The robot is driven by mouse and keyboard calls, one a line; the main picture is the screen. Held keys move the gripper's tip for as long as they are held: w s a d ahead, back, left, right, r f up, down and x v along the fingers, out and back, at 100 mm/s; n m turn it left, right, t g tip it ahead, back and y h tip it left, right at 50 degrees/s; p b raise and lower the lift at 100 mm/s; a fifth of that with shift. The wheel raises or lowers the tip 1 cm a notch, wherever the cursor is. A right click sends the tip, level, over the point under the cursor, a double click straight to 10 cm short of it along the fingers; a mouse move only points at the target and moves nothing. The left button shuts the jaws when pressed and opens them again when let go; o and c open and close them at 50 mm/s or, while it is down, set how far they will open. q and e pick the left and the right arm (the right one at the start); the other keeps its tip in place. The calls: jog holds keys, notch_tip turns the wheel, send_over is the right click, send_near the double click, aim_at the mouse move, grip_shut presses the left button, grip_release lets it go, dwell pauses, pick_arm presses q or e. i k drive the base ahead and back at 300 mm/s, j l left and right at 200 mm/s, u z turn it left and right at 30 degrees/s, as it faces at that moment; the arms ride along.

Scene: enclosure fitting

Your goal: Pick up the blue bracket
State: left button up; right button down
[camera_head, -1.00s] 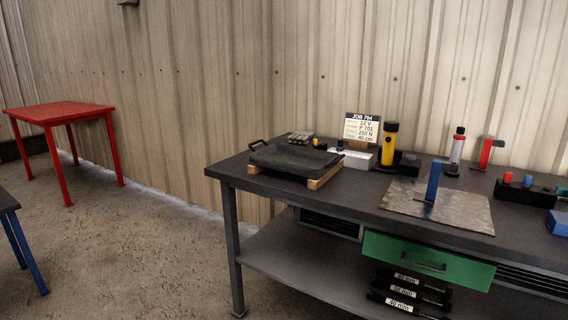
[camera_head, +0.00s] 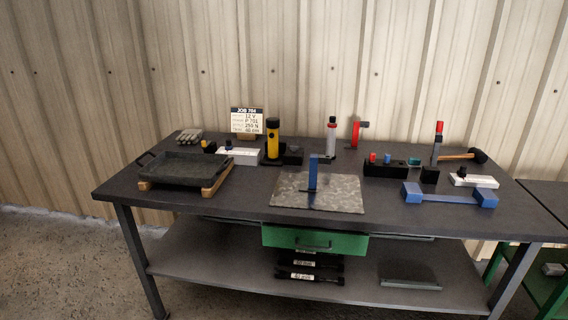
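A blue bracket-like piece (camera_head: 450,196), a long low bar with a raised block at each end, lies near the front right of the dark workbench (camera_head: 240,204). I cannot tell for certain which one the task's name means. Neither of my grippers is in view.
A black tray (camera_head: 184,170) rests on wooden blocks at left. A yellow-and-black cylinder (camera_head: 272,140), a job card (camera_head: 247,120), a red-capped bottle (camera_head: 332,136) and a hammer (camera_head: 470,156) stand or lie behind. A green drawer (camera_head: 314,240) hangs below the front edge.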

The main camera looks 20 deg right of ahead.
aim_at(315, 160)
jog(key=i+z, duration=0.2)
jog(key=z, duration=0.7)
